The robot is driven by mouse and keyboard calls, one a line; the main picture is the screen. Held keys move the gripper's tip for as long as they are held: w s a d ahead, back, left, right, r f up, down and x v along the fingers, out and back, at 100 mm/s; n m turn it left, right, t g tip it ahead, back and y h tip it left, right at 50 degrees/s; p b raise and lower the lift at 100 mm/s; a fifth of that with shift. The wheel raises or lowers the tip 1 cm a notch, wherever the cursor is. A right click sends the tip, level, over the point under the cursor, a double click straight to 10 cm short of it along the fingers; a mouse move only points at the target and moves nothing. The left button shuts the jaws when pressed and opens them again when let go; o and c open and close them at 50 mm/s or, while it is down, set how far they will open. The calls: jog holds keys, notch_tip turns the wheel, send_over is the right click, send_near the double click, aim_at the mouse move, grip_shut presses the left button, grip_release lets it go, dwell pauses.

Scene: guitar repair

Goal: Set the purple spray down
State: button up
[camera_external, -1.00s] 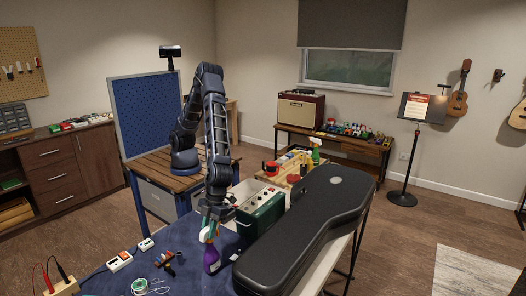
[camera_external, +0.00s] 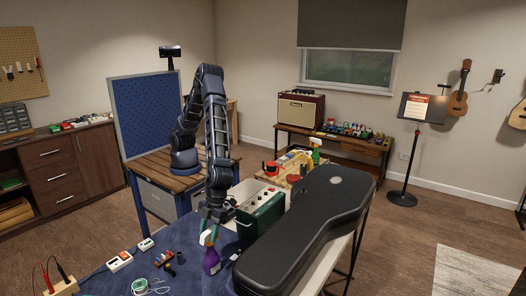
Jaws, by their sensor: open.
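The purple spray bottle (camera_external: 211,262) stands upright on the blue cloth-covered table (camera_external: 190,276) at the front. Its pale and green spray head is partly hidden by my gripper. My gripper (camera_external: 212,224) points down right at the top of the bottle and is open. Whether the fingers touch the spray head is too small to tell.
A black guitar case (camera_external: 305,228) and a green metal box (camera_external: 262,219) stand close on the right. Small tools (camera_external: 168,262), a coil of green wire (camera_external: 141,286) and white-and-orange devices (camera_external: 120,261) lie to the left. A yellow-green spray bottle (camera_external: 315,155) stands further back.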

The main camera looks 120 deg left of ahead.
jog(key=v, duration=1.2)
jog(key=s+a+r+n+t+y, duration=0.1)
jog(key=s+a+r+n, duration=0.1)
jog(key=s+a+r, duration=0.3)
jog(key=s+a+r+n+t+y, duration=0.1)
jog(key=s+a+r+n, duration=0.15)
jog(key=a+r, duration=0.35)
jog(key=s+a+r+n+t+y, duration=0.1)
jog(key=s+a+r+n, duration=0.3)
jog(key=s+a, duration=0.6)
jog(key=s+a+r+n+t+y, duration=0.1)
jog(key=s+a+r+n, duration=0.3)
jog(key=s+a, duration=0.65)
jog(key=s+a+f+n, duration=0.1)
jog(key=s+a+n, duration=0.1)
jog(key=s, duration=0.5)
jog(key=s+a+f+n, duration=0.1)
jog(key=s+a+n, duration=0.2)
jog(key=s, duration=0.4)
jog(key=shift+a+f+t, duration=0.15)
jog(key=shift+a+t, duration=0.15)
jog(key=shift+a, duration=0.5)
jog(key=shift+n, duration=0.25)
